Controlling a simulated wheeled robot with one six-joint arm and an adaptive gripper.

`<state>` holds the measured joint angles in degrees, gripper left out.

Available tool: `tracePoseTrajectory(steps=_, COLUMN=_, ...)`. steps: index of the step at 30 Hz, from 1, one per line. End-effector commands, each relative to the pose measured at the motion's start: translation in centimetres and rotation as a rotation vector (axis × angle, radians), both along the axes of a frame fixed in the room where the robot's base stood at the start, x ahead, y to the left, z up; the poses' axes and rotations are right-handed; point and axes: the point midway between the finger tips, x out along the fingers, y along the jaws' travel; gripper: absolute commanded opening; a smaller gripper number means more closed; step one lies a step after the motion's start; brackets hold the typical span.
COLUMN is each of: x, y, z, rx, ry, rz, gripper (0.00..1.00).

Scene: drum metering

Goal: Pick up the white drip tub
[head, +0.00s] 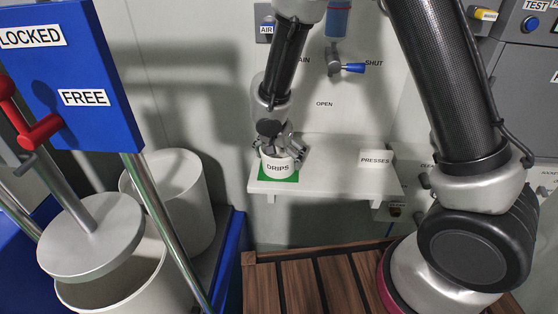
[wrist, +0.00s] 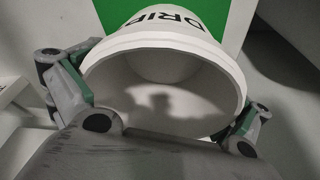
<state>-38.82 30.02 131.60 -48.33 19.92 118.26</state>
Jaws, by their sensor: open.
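The white drip tub (head: 279,167), labelled DRIPS, stands upright on a green patch (head: 292,178) on the white shelf. It also shows large in the wrist view (wrist: 225,72), with its open mouth facing the camera and its inside empty but for a shadow. My gripper (head: 281,147) is directly above the tub, pointing down. In the wrist view its open fingers (wrist: 155,100) are on either side of the tub's rim. I cannot tell whether either finger touches the wall. The fingertips are partly hidden behind the tub in the wrist view.
The white shelf (head: 325,183) has free room right of the tub, up to the PRESSES label (head: 376,158). A blue-handled valve (head: 345,66) is on the wall above. At left stand white drums (head: 185,195), a round plate (head: 92,237) and a blue LOCKED/FREE panel (head: 80,70).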

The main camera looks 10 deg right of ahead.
Motion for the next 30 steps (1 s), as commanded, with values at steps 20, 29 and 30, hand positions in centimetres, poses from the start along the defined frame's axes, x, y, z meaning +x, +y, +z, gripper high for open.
tracePoseTrajectory(steps=20, x=0.0, y=0.0, z=0.2, rx=0.000, ry=0.000, rz=-0.002, gripper=0.65)
tracePoseTrajectory(steps=29, x=0.0, y=0.1, z=5.5, rx=0.004, ry=-0.004, rz=-0.001, gripper=0.53)
tracePoseTrajectory(steps=30, x=0.1, y=0.1, z=6.3, rx=0.003, ry=-0.004, rz=-0.001, gripper=0.53)
